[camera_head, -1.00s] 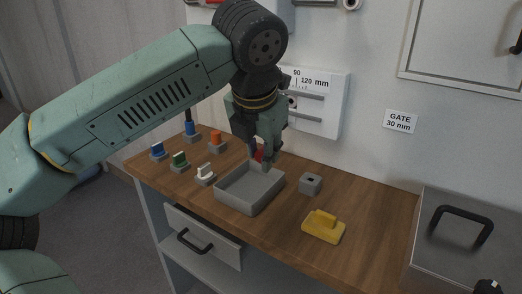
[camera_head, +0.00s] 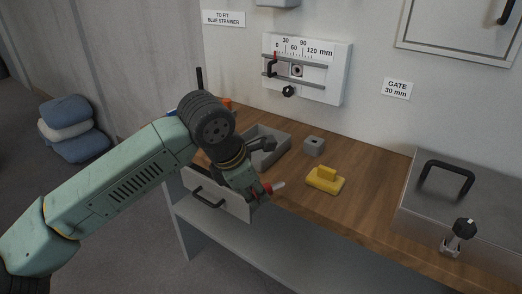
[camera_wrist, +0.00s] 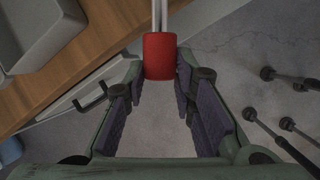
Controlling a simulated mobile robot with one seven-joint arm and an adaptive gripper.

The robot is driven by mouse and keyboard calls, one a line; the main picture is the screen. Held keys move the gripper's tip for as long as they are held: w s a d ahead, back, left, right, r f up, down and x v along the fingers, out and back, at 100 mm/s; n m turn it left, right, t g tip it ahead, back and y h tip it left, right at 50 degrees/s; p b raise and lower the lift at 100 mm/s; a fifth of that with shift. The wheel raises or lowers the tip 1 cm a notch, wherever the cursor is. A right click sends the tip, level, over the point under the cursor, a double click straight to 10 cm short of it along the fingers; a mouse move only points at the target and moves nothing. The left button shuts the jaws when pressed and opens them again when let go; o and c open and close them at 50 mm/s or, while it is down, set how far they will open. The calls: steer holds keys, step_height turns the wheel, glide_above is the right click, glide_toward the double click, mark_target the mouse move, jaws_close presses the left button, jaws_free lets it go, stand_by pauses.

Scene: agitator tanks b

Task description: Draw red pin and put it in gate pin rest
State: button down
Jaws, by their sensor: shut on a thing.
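My gripper (camera_head: 257,190) is shut on the red pin (camera_head: 270,188) in front of the bench's front edge, above the drawer side. In the wrist view the red head (camera_wrist: 160,55) sits between the fingertips and two thin metal rods run off the top edge. A small grey block with a dark hole (camera_head: 314,147), perhaps the pin rest, stands on the bench behind and right of my gripper. The gate scale plate (camera_head: 333,75) hangs on the wall with a slider and black knob.
A grey tray (camera_head: 284,143) lies behind my wrist, partly hidden by it. A yellow handled block (camera_head: 325,181) sits on the wooden bench (camera_head: 360,190). A metal box (camera_head: 430,205) with a black handle stands at the right. Several black-ended rods (camera_wrist: 285,125) show in the wrist view.

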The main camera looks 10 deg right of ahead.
steer(key=a+f+m+g, duration=0.2)
steer(key=f+m, duration=0.4)
steer(key=f, duration=0.9)
steer(key=a+f+m+g+y, duration=0.1)
steer(key=f+m, duration=0.6)
steer(key=f, duration=0.9)
steer(key=a+f+m+g, duration=0.4)
steer(key=f+m, duration=0.2)
steer(key=f, duration=1)
steer(key=shift+w+a+m, duration=0.15)
steer(key=shift+a+m, duration=0.05)
steer(key=shift+m, duration=0.1)
